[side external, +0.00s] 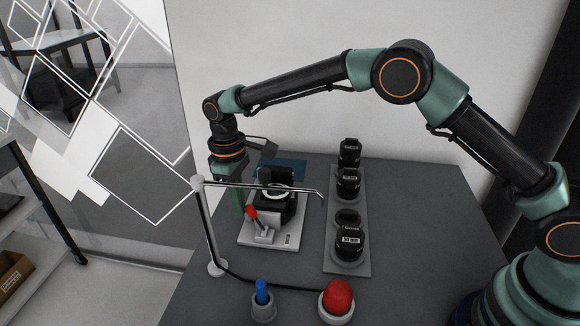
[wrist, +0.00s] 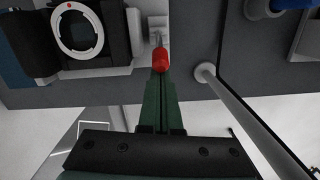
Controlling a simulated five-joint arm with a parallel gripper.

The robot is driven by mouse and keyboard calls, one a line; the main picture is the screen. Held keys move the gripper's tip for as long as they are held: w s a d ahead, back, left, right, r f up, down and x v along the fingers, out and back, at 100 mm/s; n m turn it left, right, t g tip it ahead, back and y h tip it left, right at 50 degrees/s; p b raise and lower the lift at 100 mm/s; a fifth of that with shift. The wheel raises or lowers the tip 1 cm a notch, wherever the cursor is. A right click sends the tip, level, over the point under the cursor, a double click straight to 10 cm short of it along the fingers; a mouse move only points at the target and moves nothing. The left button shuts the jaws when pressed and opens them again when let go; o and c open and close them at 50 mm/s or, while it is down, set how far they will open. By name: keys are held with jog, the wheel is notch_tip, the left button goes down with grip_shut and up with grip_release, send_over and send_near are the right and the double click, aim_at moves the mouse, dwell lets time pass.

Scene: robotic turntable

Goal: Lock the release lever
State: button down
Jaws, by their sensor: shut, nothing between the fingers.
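The release lever has a red tip (side external: 251,212) and stands tilted on a light grey base plate (side external: 262,240). In the wrist view the red tip (wrist: 161,61) is at the end of my fingers, with its metal shaft beyond. My gripper (side external: 238,208) is shut and empty, pointing down just behind and left of the lever. In the wrist view my green gripper fingers (wrist: 159,78) are together; I cannot tell whether they touch the red tip. A dark camera body (side external: 287,207) with a silver lens mount sits on the base plate, and it also shows in the wrist view (wrist: 110,30).
A thin metal stand (side external: 208,235) with a horizontal arm rises in front of the lever. A red button (side external: 337,297) and a blue knob (side external: 262,292) are at the front. The table's right side is clear.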

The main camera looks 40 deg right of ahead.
jog(key=shift+s+d+r+t+y, duration=0.3)
jog(key=shift+d+t, duration=0.05)
jog(key=shift+t, duration=0.25)
dwell(0.3)
jog(key=shift+s+d+r+t+y, duration=0.3)
jog(key=shift+s+d+t, duration=0.2)
jog(key=shift+t, duration=0.3)
jog(key=shift+s+d+r, duration=0.25)
jog(key=shift+s+d, duration=0.4)
jog(key=shift+s+d+t, duration=0.6)
jog(key=shift+r, duration=0.8)
jog(key=shift+a, duration=0.1)
